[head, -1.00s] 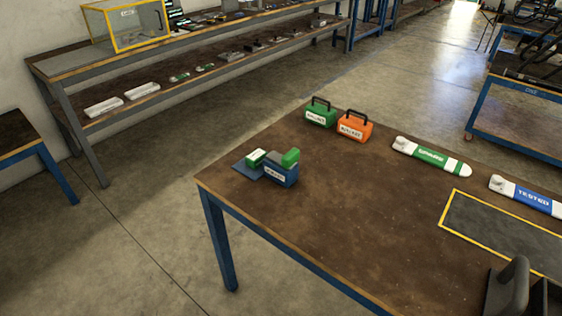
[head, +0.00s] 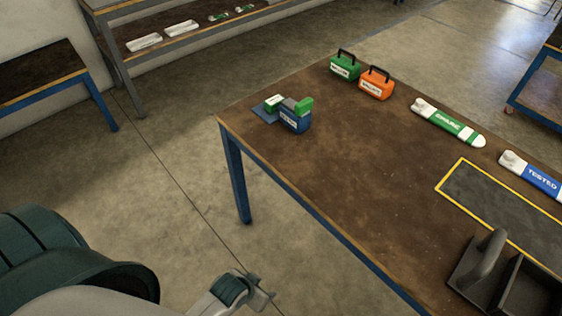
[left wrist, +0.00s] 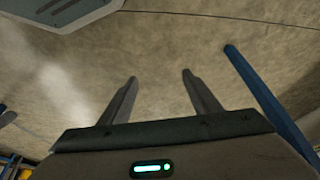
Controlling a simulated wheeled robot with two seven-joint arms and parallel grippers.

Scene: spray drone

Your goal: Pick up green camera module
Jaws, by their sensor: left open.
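At the table's far left corner a small green and white block (head: 274,102) sits on a flat blue plate (head: 263,114). Beside it a blue box (head: 295,123) with a white label carries a green block (head: 304,106) on top. I cannot tell from the labels which green piece is the camera module. My left gripper (head: 262,293) is low in the head view, off the table's near left side and well apart from these pieces. In the left wrist view its two fingers (left wrist: 159,77) are spread, with only floor between them. My right gripper is not in view.
A green case (head: 345,68), an orange case (head: 376,84), a green-banded white tube (head: 448,123) and a blue-banded one (head: 532,175) line the table's far side. A yellow-edged dark mat (head: 500,205) and a dark holder (head: 480,268) are at right. The table's middle is clear.

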